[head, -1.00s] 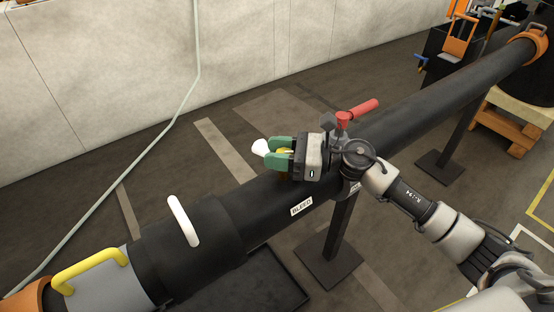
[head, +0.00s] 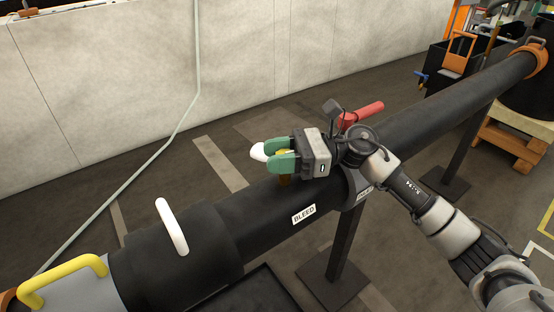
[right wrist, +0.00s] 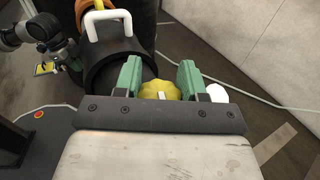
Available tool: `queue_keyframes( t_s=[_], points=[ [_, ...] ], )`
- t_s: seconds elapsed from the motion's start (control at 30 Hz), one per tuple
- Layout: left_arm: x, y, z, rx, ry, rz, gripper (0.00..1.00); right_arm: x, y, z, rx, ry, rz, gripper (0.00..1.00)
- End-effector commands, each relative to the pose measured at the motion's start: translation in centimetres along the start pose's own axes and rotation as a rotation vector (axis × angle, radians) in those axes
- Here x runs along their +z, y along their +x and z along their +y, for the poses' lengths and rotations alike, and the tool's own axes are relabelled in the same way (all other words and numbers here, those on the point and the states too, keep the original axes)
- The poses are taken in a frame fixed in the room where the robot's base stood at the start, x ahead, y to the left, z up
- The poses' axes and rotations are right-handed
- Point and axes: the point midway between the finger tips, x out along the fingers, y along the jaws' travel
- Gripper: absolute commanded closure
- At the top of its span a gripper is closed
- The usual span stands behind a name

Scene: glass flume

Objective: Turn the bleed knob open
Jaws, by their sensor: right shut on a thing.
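The yellow scalloped bleed knob (right wrist: 160,90) shows a white mark on its face in the right wrist view. It sits on top of the black pipe (head: 400,112), near the BLEED label (head: 303,214). My right gripper (head: 274,154) has green fingers, one on each side of the knob, and is shut on it. In the head view the fingers hide most of the knob. A white rounded piece (head: 258,152) shows just beyond the fingers. Part of my left arm (right wrist: 40,28) seems to show at the left of the right wrist view; its gripper is not clear.
A red lever handle (head: 362,114) stands behind my right wrist. A white handle (head: 172,226) and a yellow handle (head: 62,278) rise from the pipe's near end. A pale wall (head: 120,90) runs behind. A dark stand (head: 342,245) supports the pipe.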

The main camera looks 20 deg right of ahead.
Motion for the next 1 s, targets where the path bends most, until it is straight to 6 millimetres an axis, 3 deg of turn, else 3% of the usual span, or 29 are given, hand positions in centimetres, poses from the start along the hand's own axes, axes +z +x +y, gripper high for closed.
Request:
queue_keyframes(
  t_s=[0.57,0.6,0.73,1.0],
  points=[
    [0.08,0.36,0.02,0.000,0.000,0.001,1.00,0.03,0.00,0.01,0.016,0.002,-0.001,0.83],
    [0.08,0.36,0.02,0.000,0.000,0.001,1.00,0.03,0.00,0.02,0.016,0.002,-0.001,0.58],
    [0.08,0.36,0.02,0.000,0.000,0.001,1.00,0.03,0.01,0.02,0.016,0.001,-0.001,0.38],
    [0.08,0.38,0.02,0.000,0.000,0.001,1.00,0.01,-0.02,0.02,0.016,0.001,0.000,0.35]
  ],
)
